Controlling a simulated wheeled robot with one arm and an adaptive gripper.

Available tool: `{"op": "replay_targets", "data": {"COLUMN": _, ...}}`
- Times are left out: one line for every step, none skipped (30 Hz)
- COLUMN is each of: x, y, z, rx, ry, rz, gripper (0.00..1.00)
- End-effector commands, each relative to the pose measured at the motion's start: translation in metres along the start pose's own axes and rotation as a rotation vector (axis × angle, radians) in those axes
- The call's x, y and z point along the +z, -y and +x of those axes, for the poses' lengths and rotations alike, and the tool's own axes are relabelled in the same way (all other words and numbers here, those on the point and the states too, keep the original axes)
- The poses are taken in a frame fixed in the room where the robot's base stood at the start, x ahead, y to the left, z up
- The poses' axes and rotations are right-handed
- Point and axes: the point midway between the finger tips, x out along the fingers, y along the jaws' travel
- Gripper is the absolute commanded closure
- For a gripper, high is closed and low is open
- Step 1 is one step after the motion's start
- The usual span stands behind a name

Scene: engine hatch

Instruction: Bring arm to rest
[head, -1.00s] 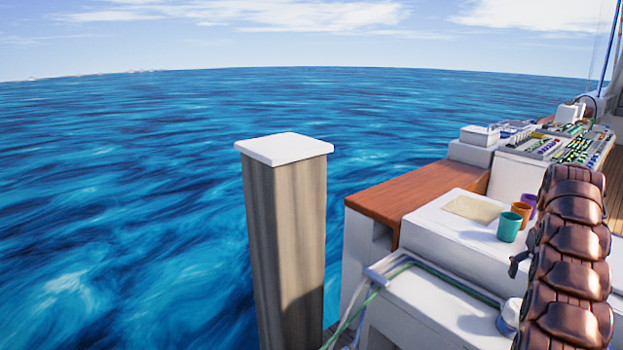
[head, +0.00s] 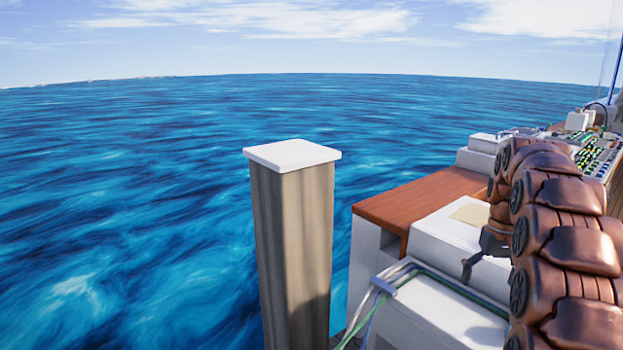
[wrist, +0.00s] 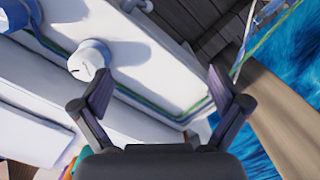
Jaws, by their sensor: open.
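My gripper (wrist: 165,92) is open in the wrist view, its two dark fingers spread apart with nothing between them. It hangs above a white boat ledge (wrist: 140,60) that carries a green line. My arm (head: 565,240), with brown segmented plating, fills the right side of the head view. It is bent, and its far part reaches over the white boxes.
A wooden post (head: 292,240) with a white cap stands left of the boat. A brown wooden top (head: 425,203), white box (head: 450,235) and cables (head: 385,288) lie near my arm. A control panel (head: 597,150) is at the back right. Open water fills the left.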

Motion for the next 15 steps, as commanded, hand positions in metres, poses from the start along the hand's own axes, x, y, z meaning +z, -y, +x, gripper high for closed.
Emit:
{"op": "replay_targets", "data": {"x": 0.011, "y": 0.013, "z": -0.003, "rx": 0.0, "ry": 0.004, "rz": -0.01, "gripper": 0.01}}
{"op": "replay_targets", "data": {"x": 0.016, "y": 0.02, "z": -0.004, "rx": 0.0, "ry": 0.008, "rz": -0.015, "gripper": 0.01}}
{"op": "replay_targets", "data": {"x": 0.024, "y": 0.029, "z": -0.004, "rx": 0.0, "ry": 0.013, "rz": -0.022, "gripper": 0.01}}
{"op": "replay_targets", "data": {"x": 0.031, "y": 0.036, "z": -0.004, "rx": 0.0, "ry": 0.018, "rz": -0.026, "gripper": 0.01}}
{"op": "replay_targets", "data": {"x": 0.038, "y": 0.042, "z": -0.005, "rx": 0.0, "ry": 0.022, "rz": -0.031, "gripper": 0.01}}
{"op": "replay_targets", "data": {"x": 0.046, "y": 0.051, "z": -0.005, "rx": 0.0, "ry": 0.026, "rz": -0.038, "gripper": 0.01}}
{"op": "replay_targets", "data": {"x": 0.053, "y": 0.057, "z": -0.004, "rx": 0.0, "ry": 0.031, "rz": -0.041, "gripper": 0.01}}
{"op": "replay_targets", "data": {"x": 0.06, "y": 0.063, "z": -0.004, "rx": 0.001, "ry": 0.035, "rz": -0.046, "gripper": 0.01}}
{"op": "replay_targets", "data": {"x": 0.069, "y": 0.071, "z": -0.004, "rx": 0.002, "ry": 0.036, "rz": -0.053, "gripper": 0.01}}
{"op": "replay_targets", "data": {"x": 0.076, "y": 0.076, "z": -0.003, "rx": 0.002, "ry": 0.04, "rz": -0.057, "gripper": 0.01}}
{"op": "replay_targets", "data": {"x": 0.084, "y": 0.082, "z": -0.002, "rx": 0.002, "ry": 0.046, "rz": -0.062, "gripper": 0.01}}
{"op": "replay_targets", "data": {"x": 0.094, "y": 0.089, "z": -0.002, "rx": 0.004, "ry": 0.048, "rz": -0.068, "gripper": 0.01}}
{"op": "replay_targets", "data": {"x": 0.102, "y": 0.095, "z": -0.001, "rx": 0.004, "ry": 0.052, "rz": -0.071, "gripper": 0.01}}
{"op": "replay_targets", "data": {"x": 0.11, "y": 0.1, "z": 0.001, "rx": 0.005, "ry": 0.059, "rz": -0.076, "gripper": 0.01}}
{"op": "replay_targets", "data": {"x": 0.121, "y": 0.106, "z": 0.003, "rx": 0.006, "ry": 0.064, "rz": -0.083, "gripper": 0.01}}
